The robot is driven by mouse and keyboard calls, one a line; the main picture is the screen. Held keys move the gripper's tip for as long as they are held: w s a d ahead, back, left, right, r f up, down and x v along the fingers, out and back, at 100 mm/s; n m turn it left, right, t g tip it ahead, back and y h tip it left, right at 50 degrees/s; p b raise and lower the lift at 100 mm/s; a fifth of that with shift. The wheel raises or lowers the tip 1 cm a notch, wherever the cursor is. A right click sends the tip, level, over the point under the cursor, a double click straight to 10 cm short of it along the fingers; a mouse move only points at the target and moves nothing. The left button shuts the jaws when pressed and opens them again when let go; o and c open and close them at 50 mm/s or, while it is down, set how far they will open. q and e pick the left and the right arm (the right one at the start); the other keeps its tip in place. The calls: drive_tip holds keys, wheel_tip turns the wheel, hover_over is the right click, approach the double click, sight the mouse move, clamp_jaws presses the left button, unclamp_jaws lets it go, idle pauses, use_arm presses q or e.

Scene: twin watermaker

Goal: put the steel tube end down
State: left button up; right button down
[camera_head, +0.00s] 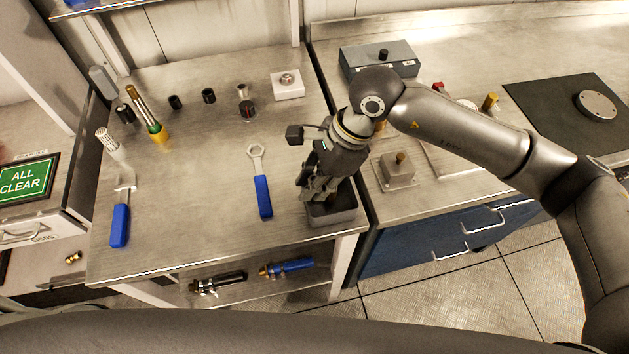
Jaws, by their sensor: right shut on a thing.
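My right gripper (317,190) reaches in from the right and points down over a small grey open bin (335,218) at the front right corner of the steel bench (205,215). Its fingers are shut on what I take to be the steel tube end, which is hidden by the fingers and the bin. I cannot tell whether it touches the bin. My left gripper is out of view.
A blue-handled wrench (263,196) lies just left of the gripper. A grey box (365,58) is behind. The bench's front middle is clear.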

drive_tip(key=shift+f, duration=0.65)
drive_tip(key=shift+f+b, duration=0.25)
drive_tip(key=shift+b, duration=0.1)
drive_tip(key=c, duration=1.3)
unclamp_jaws()
drive_tip(key=shift+r, duration=0.1)
